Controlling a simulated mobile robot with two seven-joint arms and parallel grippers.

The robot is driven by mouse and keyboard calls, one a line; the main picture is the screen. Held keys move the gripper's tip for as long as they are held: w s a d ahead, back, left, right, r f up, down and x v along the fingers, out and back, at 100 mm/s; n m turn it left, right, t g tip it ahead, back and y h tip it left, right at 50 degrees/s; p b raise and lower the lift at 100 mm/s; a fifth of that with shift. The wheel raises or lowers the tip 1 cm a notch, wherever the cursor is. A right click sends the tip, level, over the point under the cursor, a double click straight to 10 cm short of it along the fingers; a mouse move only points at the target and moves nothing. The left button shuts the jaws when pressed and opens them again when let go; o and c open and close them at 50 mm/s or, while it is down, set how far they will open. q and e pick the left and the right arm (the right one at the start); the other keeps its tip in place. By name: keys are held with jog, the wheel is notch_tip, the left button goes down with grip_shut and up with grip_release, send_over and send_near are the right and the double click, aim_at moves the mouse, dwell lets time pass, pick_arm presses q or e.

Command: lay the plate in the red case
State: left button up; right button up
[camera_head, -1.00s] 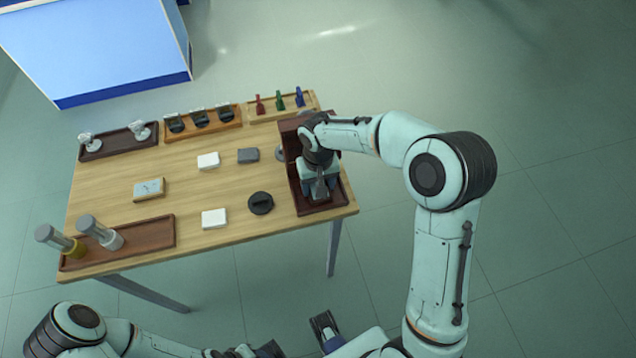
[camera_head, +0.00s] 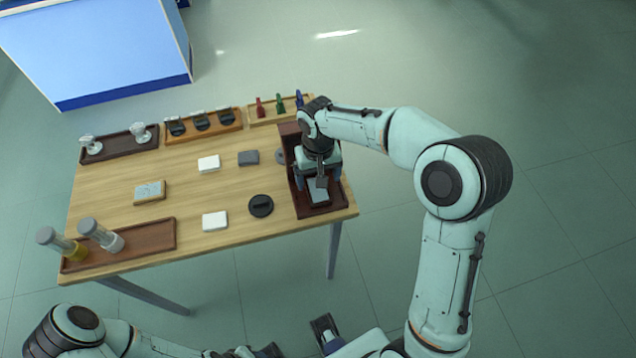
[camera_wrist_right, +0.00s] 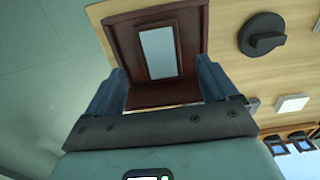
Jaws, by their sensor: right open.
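The plate (camera_head: 319,193) is a flat, light grey rectangle lying in the dark red case (camera_head: 299,205) at the right end of the table. In the right wrist view the plate (camera_wrist_right: 158,53) lies flat inside the walls of the case (camera_wrist_right: 190,38). My right gripper (camera_head: 322,180) is above the case with its jaws pointing down. In the wrist view its blue fingers (camera_wrist_right: 160,88) are wide apart with nothing between them, clear of the plate. My left gripper (camera_head: 262,351) is at the bottom edge, away from the table, mostly cut off.
A black round knob (camera_head: 261,205), white blocks (camera_head: 215,220) and a grey block (camera_head: 248,157) stand left of the case. A brown tray (camera_head: 160,237) with two cylinders is at the front left. Trays of small parts (camera_head: 203,133) line the back edge.

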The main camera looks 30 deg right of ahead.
aim_at(318, 190)
notch_tip(318, 190, up, 7)
jog(key=shift+p, duration=0.35)
jog(key=shift+f, duration=0.15)
